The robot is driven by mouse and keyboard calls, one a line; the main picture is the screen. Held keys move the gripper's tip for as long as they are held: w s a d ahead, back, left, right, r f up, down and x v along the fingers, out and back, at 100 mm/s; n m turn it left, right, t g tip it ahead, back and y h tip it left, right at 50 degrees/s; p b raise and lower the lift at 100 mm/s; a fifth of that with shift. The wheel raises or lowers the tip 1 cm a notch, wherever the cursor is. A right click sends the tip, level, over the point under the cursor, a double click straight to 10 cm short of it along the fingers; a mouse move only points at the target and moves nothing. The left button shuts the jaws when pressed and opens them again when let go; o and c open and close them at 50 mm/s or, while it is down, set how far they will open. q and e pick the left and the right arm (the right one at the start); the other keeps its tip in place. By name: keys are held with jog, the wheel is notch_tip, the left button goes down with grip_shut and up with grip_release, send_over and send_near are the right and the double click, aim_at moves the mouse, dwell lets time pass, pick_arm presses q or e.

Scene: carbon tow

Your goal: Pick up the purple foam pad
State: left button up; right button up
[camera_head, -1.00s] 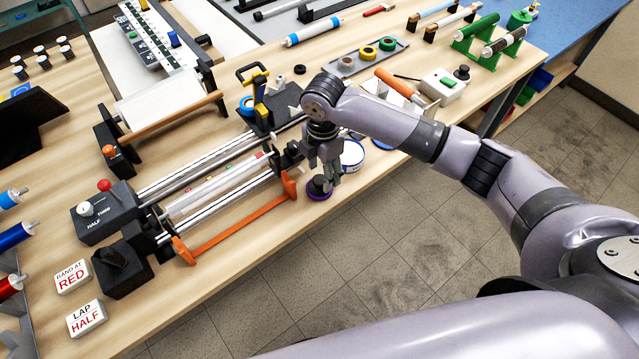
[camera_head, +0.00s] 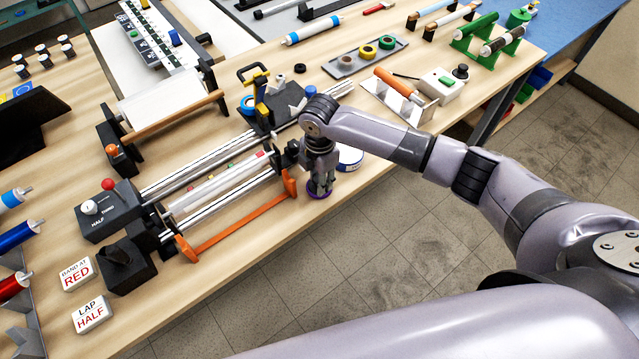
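The purple foam pad (camera_head: 318,195) is on the wooden table near its front edge, right of the orange bar. It is a small round piece with a dark top, and only its purple rim shows clearly. My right gripper (camera_head: 319,186) points down right over it, with its fingers around or just above the dark top. The fingers hide most of the pad. I cannot tell whether they are closed on it. My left gripper is not in view.
The winding rig with rails and an orange bar (camera_head: 238,222) stands directly left of my gripper. A white and blue round tub (camera_head: 350,158) is close behind on the right. The table's front edge is near.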

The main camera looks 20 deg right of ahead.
jog(key=c, duration=0.4)
jog(key=shift+o, duration=0.2)
jog(key=shift+r, duration=0.55)
notch_tip(320, 180, up, 19)
jog(key=b, duration=0.3)
